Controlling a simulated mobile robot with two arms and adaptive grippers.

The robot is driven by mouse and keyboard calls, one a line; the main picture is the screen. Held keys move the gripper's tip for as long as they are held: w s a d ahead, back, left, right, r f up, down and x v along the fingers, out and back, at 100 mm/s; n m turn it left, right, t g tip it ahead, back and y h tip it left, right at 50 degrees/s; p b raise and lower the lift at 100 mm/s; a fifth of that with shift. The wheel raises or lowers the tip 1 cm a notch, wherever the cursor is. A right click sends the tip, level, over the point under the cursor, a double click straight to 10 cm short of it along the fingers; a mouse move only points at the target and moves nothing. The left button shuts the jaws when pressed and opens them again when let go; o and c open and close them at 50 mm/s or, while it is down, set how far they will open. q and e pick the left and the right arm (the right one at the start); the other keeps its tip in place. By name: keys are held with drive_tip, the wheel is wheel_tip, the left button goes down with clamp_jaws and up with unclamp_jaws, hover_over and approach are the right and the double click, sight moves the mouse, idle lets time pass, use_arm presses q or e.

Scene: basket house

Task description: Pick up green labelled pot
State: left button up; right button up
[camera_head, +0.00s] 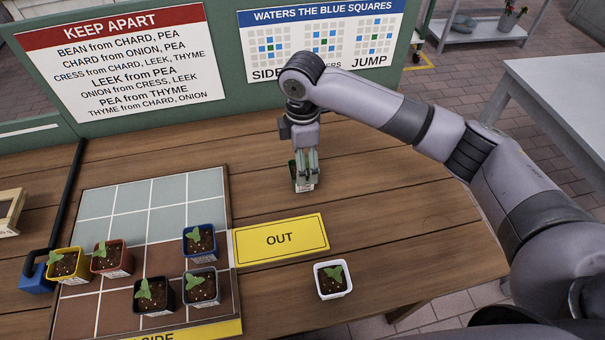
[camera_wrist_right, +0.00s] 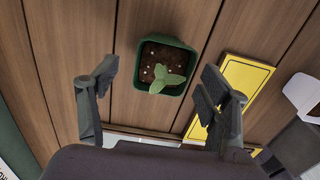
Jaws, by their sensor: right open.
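The green pot (camera_head: 294,180) stands on the wooden table behind the yellow OUT plate, mostly hidden by my right gripper (camera_head: 306,162). In the right wrist view the green pot (camera_wrist_right: 166,66) shows dark soil, pale specks and a small leafy seedling. My right gripper (camera_wrist_right: 164,92) is open, its two fingers apart on either side below the pot in that view, and nothing is between them. In the head view it points down over the pot. A white label shows at the pot's lower front. My left gripper is not in view.
The yellow OUT plate (camera_head: 279,240) lies in front of the green pot. A white pot (camera_head: 332,279) stands to its right front. A tiled grid (camera_head: 150,225) at left bears several pots. A green board (camera_head: 232,60) stands behind. The table right of the gripper is clear.

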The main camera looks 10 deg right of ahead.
drive_tip(key=shift+s+f+p, duration=0.15)
drive_tip(key=shift+f+p, duration=0.2)
drive_tip(key=shift+f, duration=2.3)
drive_tip(key=shift+c, duration=0.5)
drive_tip(key=c, duration=1.2)
